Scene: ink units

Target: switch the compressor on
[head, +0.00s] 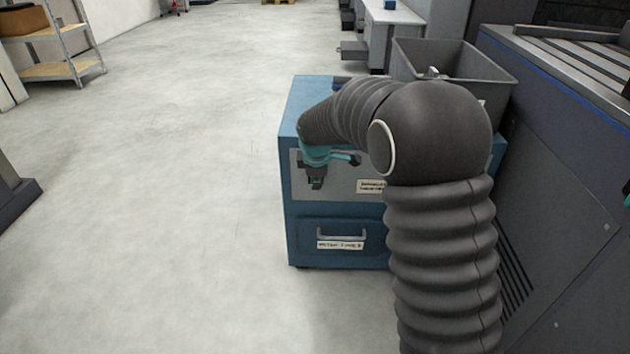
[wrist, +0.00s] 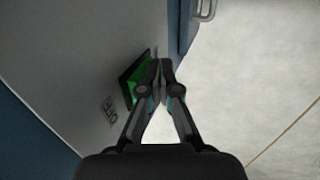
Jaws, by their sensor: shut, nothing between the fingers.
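The compressor is a blue cabinet (head: 298,215) in the middle of the head view, with a grey front panel (head: 344,190). In the wrist view, a green-faced switch in a dark frame (wrist: 138,84) sits on the grey panel (wrist: 85,60). My gripper (wrist: 161,72) is shut and empty, with its fingertips just beside the switch; I cannot tell whether they touch it. In the head view my gripper (head: 316,183) is in front of the panel's left part and hides most of the switch. My arm covers the cabinet's right side.
A drawer handle (head: 341,235) and label (head: 340,246) are below the panel. A grey open bin (head: 455,60) stands behind my arm. A large grey machine (head: 565,150) is close on the right. The floor to the left is clear up to a shelf (head: 55,70).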

